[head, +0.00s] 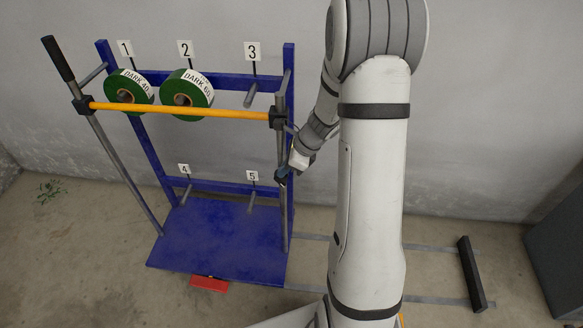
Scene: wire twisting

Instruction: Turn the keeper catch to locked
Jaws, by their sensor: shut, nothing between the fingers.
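A yellow keeper bar (180,110) runs across the front of a blue rack (220,244), in front of two green rolls. Its right end sits in a black block (277,118) on the right upright. My gripper (286,172) is at the right upright, below that block, shut and empty. It is small and partly hidden by my own arm. The keeper catch cannot be told apart clearly here, so I cannot tell whether it is locked or whether my gripper touches it.
Green rolls hang on peg 1 (129,91) and peg 2 (187,93). Pegs 3 (250,96), 4 (186,195) and 5 (251,203) are bare. A black-handled lever (58,60) rises at left. A red piece (209,284) lies under the rack's front edge. A dark bar (470,274) lies on the floor at right.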

